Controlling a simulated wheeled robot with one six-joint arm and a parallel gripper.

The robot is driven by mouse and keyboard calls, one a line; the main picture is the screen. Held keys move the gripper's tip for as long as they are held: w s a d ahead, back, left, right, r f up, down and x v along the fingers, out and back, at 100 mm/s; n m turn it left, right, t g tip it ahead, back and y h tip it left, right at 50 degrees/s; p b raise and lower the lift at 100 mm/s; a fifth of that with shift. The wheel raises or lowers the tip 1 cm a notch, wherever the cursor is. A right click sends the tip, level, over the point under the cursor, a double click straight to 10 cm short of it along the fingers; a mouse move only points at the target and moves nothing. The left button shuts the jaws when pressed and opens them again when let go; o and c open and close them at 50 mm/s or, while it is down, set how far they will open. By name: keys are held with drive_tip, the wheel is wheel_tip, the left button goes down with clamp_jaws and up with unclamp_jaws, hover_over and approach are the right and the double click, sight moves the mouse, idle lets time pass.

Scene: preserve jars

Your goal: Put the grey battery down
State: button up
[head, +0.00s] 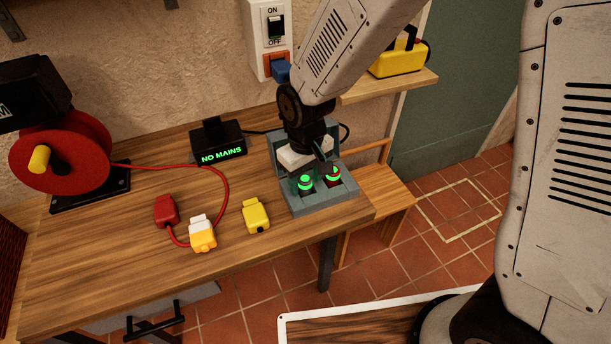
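A grey-blue box with sockets (322,204), which looks like a charger, stands at the right end of the wooden bench. Two small round items with lit green rings sit in its front: a left one (305,184) with a dark body, and a right one (333,174) with red on it. My gripper (326,165) points down over the box, its dark finger close to the right item. I cannot tell whether its fingers are apart or closed on that item. No separate grey battery stands out; the gripper hides part of the box.
A black display reading NO MAINS (219,149) stands behind. A red cable reel (62,155) is at left; a wooden stool (385,203) is at right.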

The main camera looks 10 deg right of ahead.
sight(306, 178)
wheel_tip(306, 178, up, 12)
drive_tip(key=s+d+r+m, duration=0.1)
drive_tip(key=s+d+r, duration=0.25)
drive_tip(key=d, duration=0.25)
drive_tip(key=s+d+r+m, duration=0.2)
drive_tip(key=s+d+r, duration=0.1)
drive_tip(key=d+r, duration=0.2)
drive_tip(key=s+d+r+m+t, duration=0.1)
drive_tip(key=s+d+r+m, duration=0.1)
drive_tip(key=s+d, duration=0.7)
drive_tip(key=s+m, duration=0.1)
drive_tip(key=s, duration=0.3)
drive_tip(key=shift+d+r, duration=0.2)
drive_tip(key=shift+d, duration=0.2)
